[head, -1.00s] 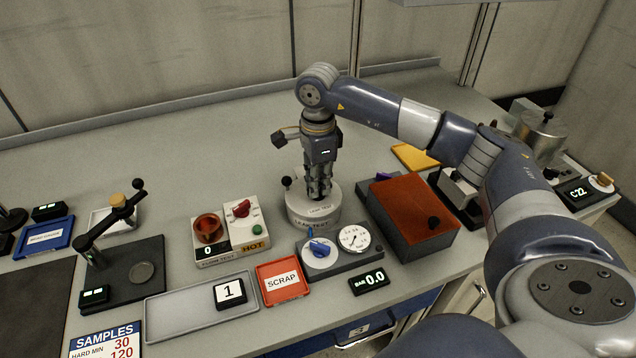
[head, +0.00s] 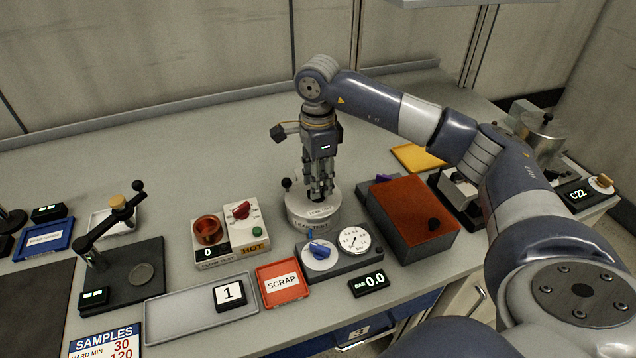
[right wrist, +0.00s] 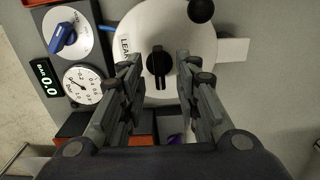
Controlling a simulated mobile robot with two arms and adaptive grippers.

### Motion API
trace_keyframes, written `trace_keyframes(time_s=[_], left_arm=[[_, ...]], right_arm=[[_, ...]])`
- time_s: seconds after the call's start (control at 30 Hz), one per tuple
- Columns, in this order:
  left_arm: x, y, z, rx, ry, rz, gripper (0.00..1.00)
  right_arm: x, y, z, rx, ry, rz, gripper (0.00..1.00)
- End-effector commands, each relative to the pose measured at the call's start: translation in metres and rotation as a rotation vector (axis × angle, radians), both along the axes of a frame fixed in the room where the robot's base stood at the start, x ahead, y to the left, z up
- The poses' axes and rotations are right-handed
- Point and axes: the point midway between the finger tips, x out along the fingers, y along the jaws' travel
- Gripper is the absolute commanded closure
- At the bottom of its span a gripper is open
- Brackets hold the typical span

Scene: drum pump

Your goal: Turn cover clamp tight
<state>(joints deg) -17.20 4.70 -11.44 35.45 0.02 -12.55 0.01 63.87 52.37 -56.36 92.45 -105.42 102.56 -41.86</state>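The cover clamp is a black knob (right wrist: 158,66) at the middle of the round white leak test lid (right wrist: 190,30). In the head view the leak test pot (head: 313,212) stands mid-bench, and my gripper hides most of its top. My right gripper (head: 320,190) points straight down over the lid. In the right wrist view its two fingers (right wrist: 158,72) are apart, one on each side of the knob, with a visible gap on both sides. Whether the fingertips are level with the knob cannot be told. My left gripper is not in view.
In front of the pot is a dark panel with a blue valve knob (head: 320,248) and a pressure dial (head: 354,240). The pressure display (head: 369,284) reads 0.0. A red-topped box (head: 412,212) stands close on the right. A black ball knob (right wrist: 201,9) rises at the lid's edge.

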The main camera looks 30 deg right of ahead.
Motion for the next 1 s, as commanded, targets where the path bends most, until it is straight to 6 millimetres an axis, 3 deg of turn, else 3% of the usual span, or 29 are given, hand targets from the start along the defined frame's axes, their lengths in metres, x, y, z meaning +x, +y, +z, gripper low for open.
trace_keyframes(time_s=[0.3,0.5,1.0], left_arm=[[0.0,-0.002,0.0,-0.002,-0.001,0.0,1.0],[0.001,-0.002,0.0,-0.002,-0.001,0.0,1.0],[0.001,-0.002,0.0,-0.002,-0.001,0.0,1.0]], right_arm=[[0.001,0.0,0.069,0.001,-0.005,-0.001,0.7],[0.001,0.0,0.097,0.0,-0.003,-0.001,0.7],[0.0,-0.001,0.105,-0.001,-0.001,-0.002,0.7]])
